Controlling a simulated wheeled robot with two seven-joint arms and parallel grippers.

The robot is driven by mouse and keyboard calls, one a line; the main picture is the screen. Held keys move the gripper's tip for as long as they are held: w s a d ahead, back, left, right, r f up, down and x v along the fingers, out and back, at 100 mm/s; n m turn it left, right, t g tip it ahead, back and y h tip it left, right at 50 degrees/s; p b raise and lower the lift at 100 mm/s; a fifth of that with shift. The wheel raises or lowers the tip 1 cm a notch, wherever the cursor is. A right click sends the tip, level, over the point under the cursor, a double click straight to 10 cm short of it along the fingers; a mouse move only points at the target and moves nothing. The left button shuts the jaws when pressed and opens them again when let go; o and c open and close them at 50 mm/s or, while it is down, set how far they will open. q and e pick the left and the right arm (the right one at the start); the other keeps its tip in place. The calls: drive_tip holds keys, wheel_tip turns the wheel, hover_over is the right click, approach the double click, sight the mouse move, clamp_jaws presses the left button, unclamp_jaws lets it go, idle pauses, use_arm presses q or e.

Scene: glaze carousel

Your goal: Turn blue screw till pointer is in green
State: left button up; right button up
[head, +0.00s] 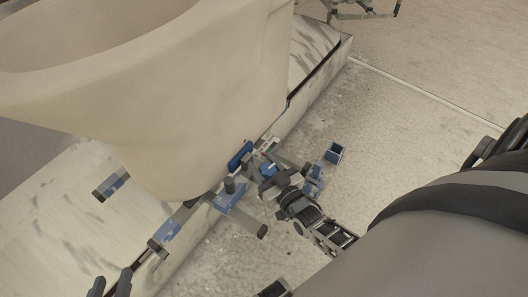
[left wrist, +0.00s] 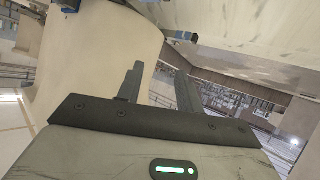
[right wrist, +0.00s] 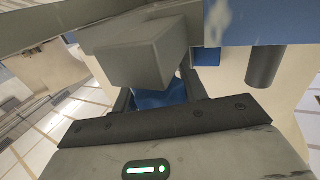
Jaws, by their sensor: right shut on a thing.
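The blue screw (head: 268,170) is at the marble platform's edge, beside the big beige vessel. My right gripper (head: 277,176) is at it; in the right wrist view the fingers (right wrist: 158,98) are shut on a blue part (right wrist: 160,99), partly hidden by a grey block (right wrist: 148,52). A small scale (head: 268,145) with pale, green and reddish patches sits just behind the screw; the pointer is too small to read. My left gripper (head: 110,286) is at the bottom left, apart from the mechanism. Its fingers (left wrist: 160,88) are open and empty in the left wrist view.
The beige vessel (head: 190,90) fills the upper left, on the marble platform (head: 60,220). Blue and grey clamps (head: 170,230) and a bar with a dark knob (head: 231,186) crowd the platform's edge. A small blue box (head: 334,152) is right of the mechanism.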

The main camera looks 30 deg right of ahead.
drive_tip(key=o, duration=1)
use_arm(q)
drive_tip(key=shift+r+p, duration=0.25)
drive_tip(key=shift+p, duration=0.45)
use_arm(e)
drive_tip(key=s, duration=1.6)
use_arm(q)
drive_tip(key=shift+w+r, duration=0.1)
drive_tip(key=shift+r, duration=0.05)
